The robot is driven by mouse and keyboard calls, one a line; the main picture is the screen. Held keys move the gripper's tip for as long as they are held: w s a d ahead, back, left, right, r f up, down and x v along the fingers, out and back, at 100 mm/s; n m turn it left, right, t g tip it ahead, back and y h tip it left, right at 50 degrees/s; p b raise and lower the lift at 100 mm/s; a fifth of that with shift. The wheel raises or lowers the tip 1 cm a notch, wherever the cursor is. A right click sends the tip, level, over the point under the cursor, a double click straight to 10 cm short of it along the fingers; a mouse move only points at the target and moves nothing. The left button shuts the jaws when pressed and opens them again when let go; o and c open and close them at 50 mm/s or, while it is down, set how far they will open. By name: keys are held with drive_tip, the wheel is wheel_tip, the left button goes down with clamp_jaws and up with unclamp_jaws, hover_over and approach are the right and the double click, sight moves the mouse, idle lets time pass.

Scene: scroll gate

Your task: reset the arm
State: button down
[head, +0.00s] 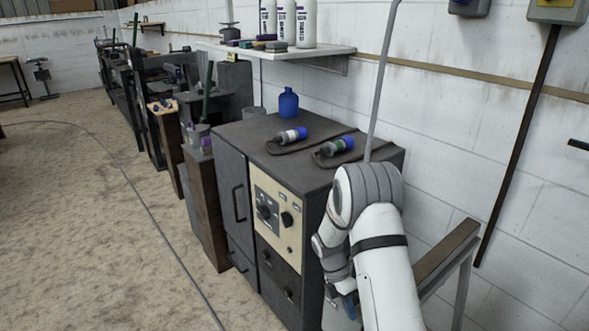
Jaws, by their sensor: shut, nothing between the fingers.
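My white and grey arm stands at the right of the head view, folded at its elbow in front of the dark cabinet's right side. Its wrist hangs down beside the cabinet. My gripper (348,306) is at the low end of the wrist, small and partly hidden by my own forearm. It is shut and holds nothing. It is apart from the things on the cabinet top.
The dark cabinet (232,147) carries a blue bottle (288,103) and two cabled connectors (290,136). A wall shelf (318,54) with white bottles hangs above. A wooden-topped bench (445,250) stands right of my arm. The floor (80,230) at left is open, crossed by a cable.

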drive_tip(key=s+r+m+t+y+p, duration=0.1)
drive_tip(key=s+r+m+p, duration=0.15)
drive_tip(key=r, duration=0.65)
drive_tip(key=s+r+m+t+p, duration=0.15)
drive_tip(key=r+m, duration=0.25)
drive_tip(key=r, duration=0.5)
drive_tip(key=s+r+m+t+y+p, duration=0.1)
drive_tip(key=s+r+m+p, duration=0.2)
drive_tip(key=r, duration=0.6)
drive_tip(key=s+a+r+m+t+y+p, duration=0.1)
drive_tip(key=s+r+m+t+p, duration=0.3)
drive_tip(key=s+r+m+p, duration=0.4)
drive_tip(key=shift+s+a+r+m+y, duration=0.35)
drive_tip(key=shift+s+r+m, duration=2.35)
drive_tip(key=shift+r, duration=2)
drive_tip(key=shift+s, duration=0.15)
